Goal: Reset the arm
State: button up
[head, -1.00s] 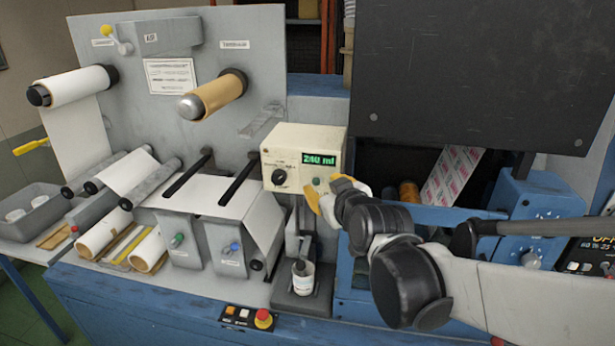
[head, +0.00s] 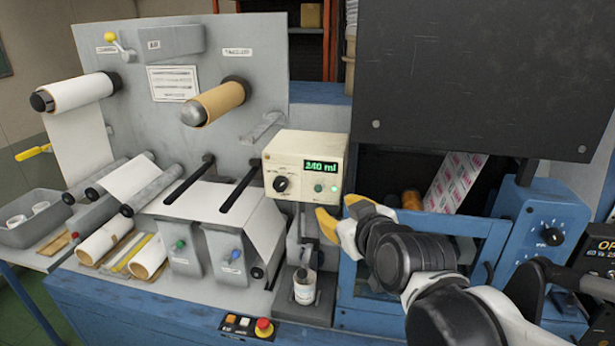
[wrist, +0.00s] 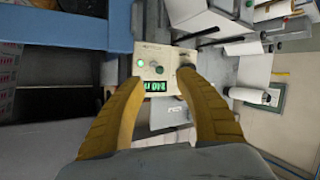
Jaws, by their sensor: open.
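My gripper (head: 342,217) is at the centre right in the head view, just below and to the right of the cream control box (head: 303,166). Its yellow fingers are spread and hold nothing. In the wrist view my gripper (wrist: 160,105) shows both fingers apart, with the control box (wrist: 158,67) beyond them, sideways. The box has a green display reading 240 ml, a black knob and a green button. My gripper is apart from the box.
A small cup (head: 304,287) stands on a grey stand below the box. A blue frame (head: 450,232) lies behind my arm. White rolls (head: 105,235) are at the left. A red emergency button (head: 264,327) sits at the front edge. A large black panel (head: 470,70) hangs at upper right.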

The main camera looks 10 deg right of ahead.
jog(key=s+d+f+m+g+b, duration=0.1)
jog(key=s+f+g+b, duration=0.1)
jog(key=s+f+b, duration=0.3)
jog(key=s+d+f+m+g+h+b, duration=0.1)
jog(key=s+f+b, duration=0.5)
jog(key=f, duration=0.8)
jog(key=s+d+f+m+g+b, duration=0.2)
jog(key=s+f+g+b, duration=0.2)
jog(key=f, duration=0.5)
jog(key=shift+s+f+h+b, duration=0.4)
jog(key=shift+s+b, duration=0.4)
jog(key=shift+s, duration=0.1)
